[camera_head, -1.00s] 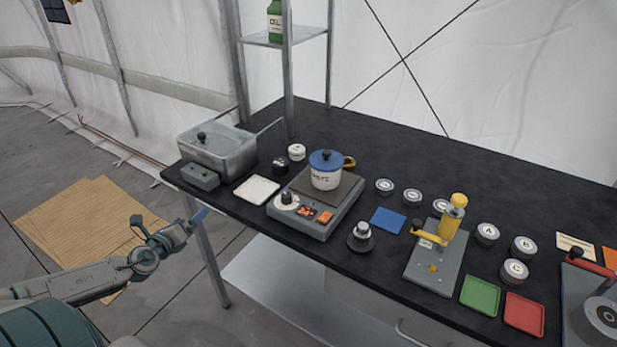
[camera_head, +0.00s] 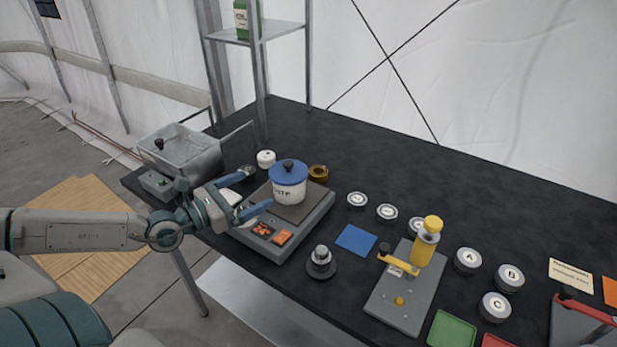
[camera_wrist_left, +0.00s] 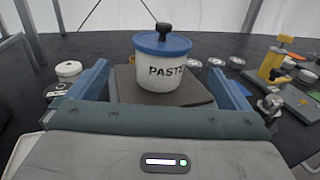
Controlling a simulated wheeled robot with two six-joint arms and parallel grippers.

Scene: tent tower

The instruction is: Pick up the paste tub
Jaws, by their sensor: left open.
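The paste tub (camera_head: 289,187) is white with a blue lid and a dark knob. It stands upright on the dark plate of a grey hotplate (camera_head: 287,242). My left gripper (camera_head: 256,190) is open just to the left of the tub, with its blue fingers pointing towards it. In the left wrist view the tub (camera_wrist_left: 166,80), lettered "PASTE", is centred ahead, between the lines of the two spread fingers (camera_wrist_left: 166,88). I cannot tell whether a finger touches it. My right gripper is not in view.
A grey metal basin (camera_head: 180,155) stands at the back left. A brown ring-shaped thing (camera_head: 318,173) sits behind the tub. A white lidded jar (camera_head: 266,158) is near the shelf. A blue square (camera_head: 356,239) and a yellow-handled press (camera_head: 425,243) lie to the right.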

